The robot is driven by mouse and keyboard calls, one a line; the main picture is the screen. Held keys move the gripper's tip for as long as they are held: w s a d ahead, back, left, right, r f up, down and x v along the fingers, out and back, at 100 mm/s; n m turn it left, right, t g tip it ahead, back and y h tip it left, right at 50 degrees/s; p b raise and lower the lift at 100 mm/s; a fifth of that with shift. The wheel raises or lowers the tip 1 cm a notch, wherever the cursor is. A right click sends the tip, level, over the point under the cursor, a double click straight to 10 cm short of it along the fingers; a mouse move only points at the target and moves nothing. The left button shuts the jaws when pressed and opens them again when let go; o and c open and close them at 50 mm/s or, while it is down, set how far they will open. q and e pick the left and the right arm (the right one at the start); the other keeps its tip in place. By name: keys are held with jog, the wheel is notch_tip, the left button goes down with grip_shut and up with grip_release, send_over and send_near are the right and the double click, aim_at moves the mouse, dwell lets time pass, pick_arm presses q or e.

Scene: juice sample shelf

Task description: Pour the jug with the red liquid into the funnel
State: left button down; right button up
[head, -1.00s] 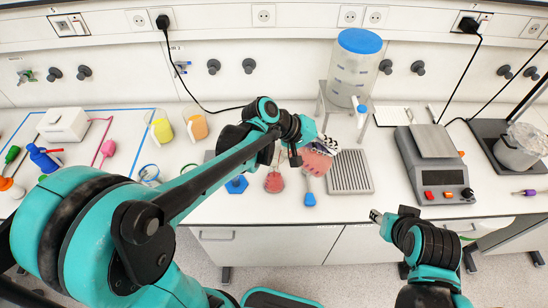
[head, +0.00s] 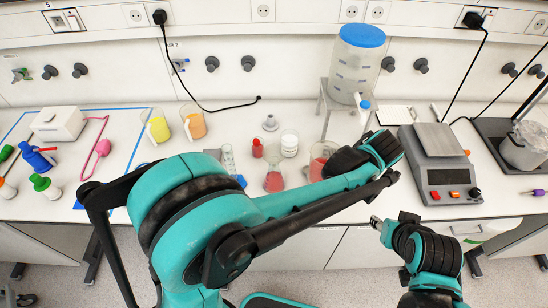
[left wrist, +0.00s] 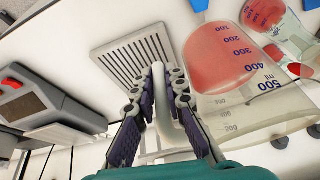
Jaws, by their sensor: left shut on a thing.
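The clear jug with red liquid (head: 322,152) is right of the bench middle, partly hidden by my left arm. In the left wrist view the jug (left wrist: 224,62) has blue volume marks, with red liquid toward its base. My left gripper (left wrist: 168,78) is shut on its pale handle. In the head view my left fingers are hidden behind my arm. A flask with red liquid (head: 274,181) stands left of the jug. A small grey cone-like piece (head: 270,122) behind it may be the funnel. My right gripper (head: 376,222) is in front of the bench, its fingers too small to judge.
A red jar (head: 257,148) and a white jar (head: 289,142) stand close behind the flask. A large blue-lidded container (head: 357,70) stands on a stand behind the jug. Two yellow-orange jugs (head: 194,122) stand left.

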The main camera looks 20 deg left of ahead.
pick_arm(q)
jog(key=shift+d+r, duration=0.3)
jog(key=shift+r, duration=0.1)
jog(key=d+r+p, duration=0.2)
jog(key=d, duration=0.1)
jog(key=shift+s+d+r, duration=0.1)
jog(key=shift+d+r, duration=0.05)
jog(key=shift+d, duration=0.05)
jog(key=shift+s, duration=0.1)
dwell(4.6)
